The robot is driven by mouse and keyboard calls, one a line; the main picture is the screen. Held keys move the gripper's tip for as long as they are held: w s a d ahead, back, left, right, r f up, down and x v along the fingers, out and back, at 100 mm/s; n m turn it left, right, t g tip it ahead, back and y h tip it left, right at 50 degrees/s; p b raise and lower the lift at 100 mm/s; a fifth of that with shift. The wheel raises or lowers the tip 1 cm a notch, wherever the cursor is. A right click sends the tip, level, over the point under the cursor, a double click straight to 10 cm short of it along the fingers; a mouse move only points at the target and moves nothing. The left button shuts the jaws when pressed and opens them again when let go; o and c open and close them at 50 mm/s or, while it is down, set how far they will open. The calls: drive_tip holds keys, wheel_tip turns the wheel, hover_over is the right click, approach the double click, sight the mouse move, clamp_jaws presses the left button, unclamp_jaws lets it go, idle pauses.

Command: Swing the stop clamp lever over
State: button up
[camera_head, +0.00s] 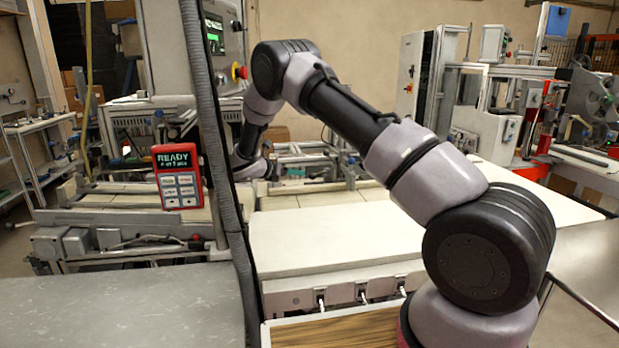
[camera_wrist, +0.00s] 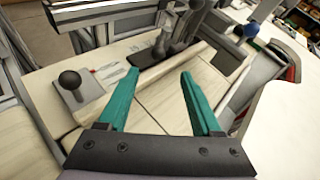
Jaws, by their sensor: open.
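In the wrist view a short lever with a black ball knob (camera_wrist: 70,82) stands on a pale plate to the left of my gripper (camera_wrist: 158,75). A dark upright lever or clamp assembly (camera_wrist: 178,38) stands on a black base beyond the fingertips. I cannot tell for sure which of the two is the stop clamp lever. My gripper's teal fingers are spread wide with nothing between them, above pale wooden boards, apart from both levers. In the head view the fingers are hidden, and the levers cannot be made out.
In the head view a red handset reading READY (camera_head: 179,177) stands near the left of the machine bed. A pale worktop (camera_head: 330,240) in front is bare.

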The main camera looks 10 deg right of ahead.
sight(310, 176)
drive_tip(key=x, duration=1)
drive_tip(key=shift+w+d+f, duration=0.1)
drive_tip(key=shift+w+f, duration=0.25)
clamp_jaws()
idle(1.0)
